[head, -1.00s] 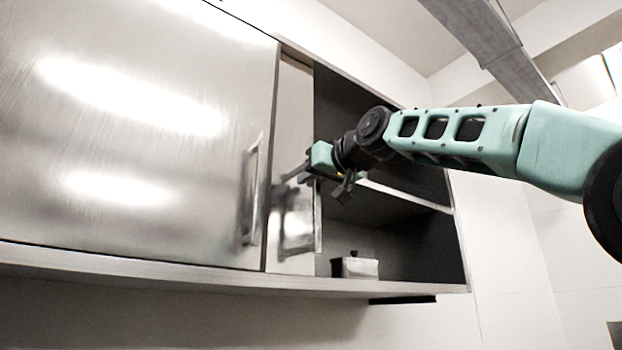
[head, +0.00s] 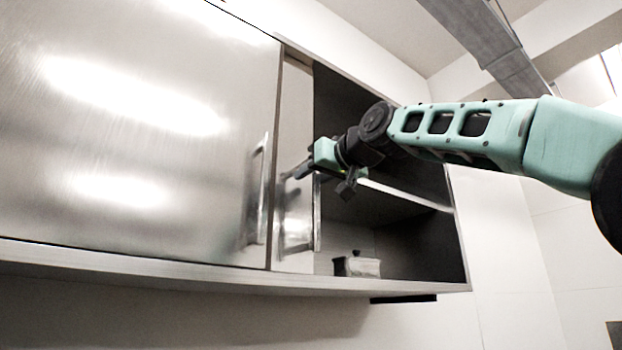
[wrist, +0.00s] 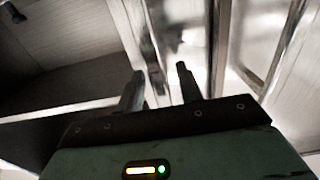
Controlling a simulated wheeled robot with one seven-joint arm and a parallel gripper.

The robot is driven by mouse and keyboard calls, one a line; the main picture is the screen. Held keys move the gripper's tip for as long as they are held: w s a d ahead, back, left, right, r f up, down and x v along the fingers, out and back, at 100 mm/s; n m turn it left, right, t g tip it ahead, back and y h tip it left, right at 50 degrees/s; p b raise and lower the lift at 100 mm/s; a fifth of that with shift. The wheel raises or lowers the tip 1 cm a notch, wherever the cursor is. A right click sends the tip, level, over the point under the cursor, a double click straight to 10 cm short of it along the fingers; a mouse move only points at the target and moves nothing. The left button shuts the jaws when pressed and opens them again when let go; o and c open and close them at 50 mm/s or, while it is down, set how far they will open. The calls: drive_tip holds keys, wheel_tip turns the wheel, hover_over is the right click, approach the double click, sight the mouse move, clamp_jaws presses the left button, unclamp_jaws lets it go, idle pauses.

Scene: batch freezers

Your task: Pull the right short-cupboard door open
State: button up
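The right short-cupboard door (head: 293,225) shows in the head view as a narrow, shiny panel beside the dark open interior. A vertical bar, apparently its handle (head: 317,215), runs along its right edge. In the wrist view the door panel (wrist: 180,30) lies ahead of the fingers. My gripper (head: 322,181) is at the door's right edge, above the middle of its height. Its two fingers (wrist: 160,74) stand apart, one toward the interior side and one in front of the panel. I cannot tell whether they touch the door.
A closed, larger steel door (head: 140,130) with a vertical handle (head: 258,190) fills the left. The open compartment has a shelf (head: 405,194) and a small lidded container (head: 357,266) on its floor. A grey beam (head: 480,35) runs overhead. White wall is clear at right.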

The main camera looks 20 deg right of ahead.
drive_tip(key=b+v, duration=0.5)
drive_tip(key=v, duration=1.1)
drive_tip(key=shift+s+b, duration=0.25)
drive_tip(key=shift+b, duration=0.05)
